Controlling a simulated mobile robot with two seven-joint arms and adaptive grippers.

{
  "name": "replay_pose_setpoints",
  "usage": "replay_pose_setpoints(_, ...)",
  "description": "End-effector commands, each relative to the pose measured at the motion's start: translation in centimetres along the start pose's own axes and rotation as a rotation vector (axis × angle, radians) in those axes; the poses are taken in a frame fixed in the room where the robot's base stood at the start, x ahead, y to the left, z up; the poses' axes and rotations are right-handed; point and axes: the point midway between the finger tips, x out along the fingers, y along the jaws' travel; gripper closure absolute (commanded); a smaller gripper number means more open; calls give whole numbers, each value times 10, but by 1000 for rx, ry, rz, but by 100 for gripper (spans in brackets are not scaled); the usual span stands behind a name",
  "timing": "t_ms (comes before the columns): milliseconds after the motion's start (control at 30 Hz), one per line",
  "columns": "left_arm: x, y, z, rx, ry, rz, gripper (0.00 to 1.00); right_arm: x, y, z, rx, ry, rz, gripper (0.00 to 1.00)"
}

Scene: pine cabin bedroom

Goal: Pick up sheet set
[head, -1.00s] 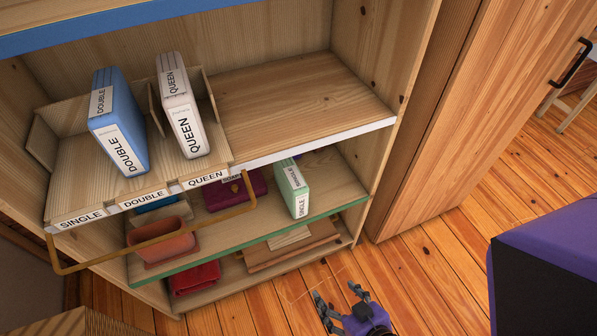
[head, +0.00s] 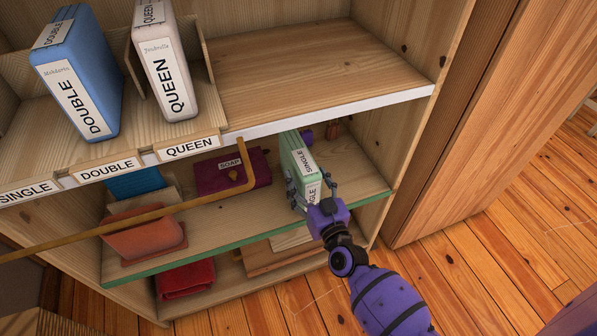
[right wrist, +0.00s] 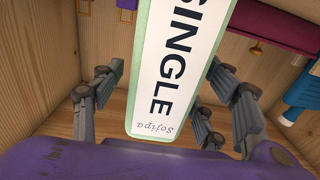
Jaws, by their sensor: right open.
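The green sheet set labelled SINGLE (head: 298,160) stands upright on the middle shelf, near its right end. My right gripper (head: 312,190) is at its front, with the fingers open on either side of it. In the right wrist view the SINGLE sheet set (right wrist: 172,75) fills the middle between the spread fingers, with gaps on both sides. A blue DOUBLE sheet set (head: 85,85) and a white QUEEN sheet set (head: 165,70) stand in the divided rack on the upper shelf. My left gripper is not in view.
The rack's SINGLE slot (head: 25,192) is at the left front. A brass rail (head: 150,213) crosses before the shelves. A dark red SOAP box (head: 215,175), terracotta pot (head: 145,238) and red cloth (head: 185,278) sit left of the gripper. The upper shelf's right half (head: 310,70) is bare.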

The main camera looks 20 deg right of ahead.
Motion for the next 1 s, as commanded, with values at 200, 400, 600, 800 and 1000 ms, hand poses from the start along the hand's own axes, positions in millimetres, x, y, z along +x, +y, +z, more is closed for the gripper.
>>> replay_pose_setpoints(200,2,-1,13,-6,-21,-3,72,33,-1,3,-1,0,-1,33)
replay_pose_setpoints(400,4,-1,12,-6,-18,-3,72,44,-1,2,0,-1,-1,33)
replay_pose_setpoints(600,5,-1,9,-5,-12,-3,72,44,-1,2,0,-1,-1,38)
replay_pose_setpoints(800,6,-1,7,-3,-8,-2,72,44,-1,2,0,-1,-1,64)
replay_pose_setpoints(1000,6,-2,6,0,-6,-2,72,44,-1,2,0,-1,-1,91)
